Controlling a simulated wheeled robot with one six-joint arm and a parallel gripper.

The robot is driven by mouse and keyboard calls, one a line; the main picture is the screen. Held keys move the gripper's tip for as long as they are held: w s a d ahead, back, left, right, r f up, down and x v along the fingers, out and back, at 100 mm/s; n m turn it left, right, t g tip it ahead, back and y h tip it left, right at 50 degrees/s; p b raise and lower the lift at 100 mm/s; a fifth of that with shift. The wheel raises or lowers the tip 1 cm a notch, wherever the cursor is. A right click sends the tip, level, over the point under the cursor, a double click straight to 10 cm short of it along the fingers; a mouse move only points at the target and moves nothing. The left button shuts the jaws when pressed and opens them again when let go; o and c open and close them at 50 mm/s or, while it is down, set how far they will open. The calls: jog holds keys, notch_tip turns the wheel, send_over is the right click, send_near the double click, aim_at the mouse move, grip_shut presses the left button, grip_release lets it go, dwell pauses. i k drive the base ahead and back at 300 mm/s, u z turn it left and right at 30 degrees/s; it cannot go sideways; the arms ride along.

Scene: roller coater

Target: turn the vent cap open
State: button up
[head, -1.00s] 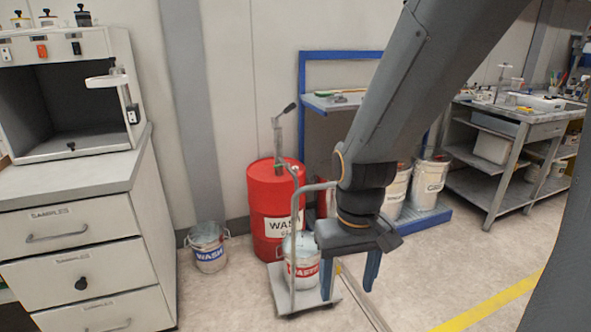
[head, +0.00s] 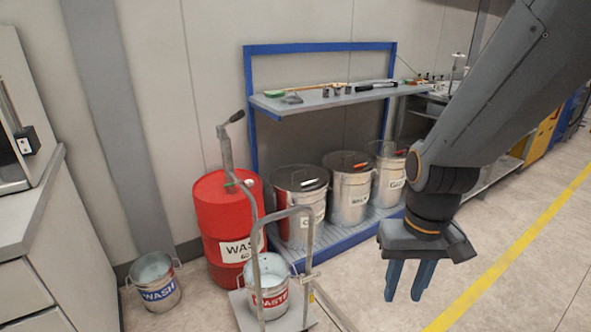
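A red drum (head: 212,215) with a white "WASH" label stands left of centre in the head view. A pump with a lever handle rises from its top. Small green and pale fittings (head: 240,183) show on the drum's lid; they are too small to tell which is the vent cap or how it is turned. My gripper (head: 403,299) hangs at the right, fingers down and apart, with nothing between them. It is well to the right of the drum in the picture and touches nothing visible.
A trolley (head: 310,234) with a "WASTE" bucket (head: 269,292) stands in front of the drum. A "WASH" bucket (head: 158,290) is left of it. Several metal cans stand under a blue-framed shelf (head: 330,97). A cabinet (head: 30,240) is at the left edge. Floor at the right is clear.

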aim_at(249, 183)
jog(key=z, duration=0.3)
jog(key=i, duration=1.25)
jog(key=u, duration=0.9)
jog(key=i, duration=0.4)
jog(key=u, duration=0.5)
